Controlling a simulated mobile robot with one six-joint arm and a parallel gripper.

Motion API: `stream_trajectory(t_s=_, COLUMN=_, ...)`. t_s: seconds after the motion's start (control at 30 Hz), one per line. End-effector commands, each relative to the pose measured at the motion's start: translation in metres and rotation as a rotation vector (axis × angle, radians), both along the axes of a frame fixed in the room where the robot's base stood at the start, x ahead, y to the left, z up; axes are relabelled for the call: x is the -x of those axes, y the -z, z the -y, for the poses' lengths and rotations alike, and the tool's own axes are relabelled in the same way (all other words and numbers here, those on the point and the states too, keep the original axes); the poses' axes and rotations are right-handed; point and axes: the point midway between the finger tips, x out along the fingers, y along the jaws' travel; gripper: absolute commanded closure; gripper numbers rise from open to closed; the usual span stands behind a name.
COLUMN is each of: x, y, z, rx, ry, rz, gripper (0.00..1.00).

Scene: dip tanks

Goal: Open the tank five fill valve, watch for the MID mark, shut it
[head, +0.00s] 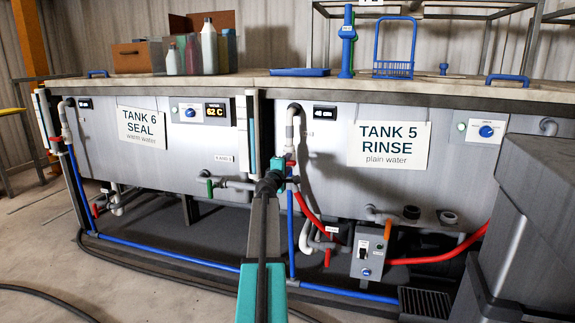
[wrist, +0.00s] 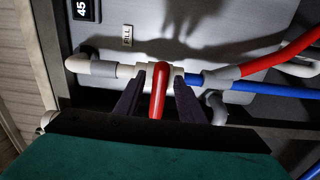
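Tank 5 (head: 330,190) is the grey tank on the right in the head view, with a "TANK 5 RINSE plain water" sign (head: 389,145). In the wrist view the fill valve's red lever (wrist: 159,88) stands on a white pipe below a FILL label (wrist: 127,36). My gripper (wrist: 160,95) has one dark finger on each side of the lever, with narrow gaps showing, so it looks open around it. In the head view my gripper (head: 272,180) is at tank 5's left end, partly hiding the valve. A narrow white-and-teal upright strip (head: 251,135) stands there. I cannot read a MID mark.
Tank 6 (head: 95,150) is to the left, with its own pipes. A red hose (head: 440,259) and a grey switch box (head: 367,252) are below tank 5. A dark grey block (head: 530,230) stands at the right. Bare floor (head: 40,245) shows at the left.

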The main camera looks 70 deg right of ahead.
Motion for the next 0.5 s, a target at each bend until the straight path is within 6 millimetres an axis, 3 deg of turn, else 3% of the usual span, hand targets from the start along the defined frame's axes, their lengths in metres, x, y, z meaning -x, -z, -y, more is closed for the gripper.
stream_trajectory(t_s=0.5, x=0.003, y=0.0, z=-0.047, rx=0.0, ry=-0.001, rz=0.0, gripper=0.64)
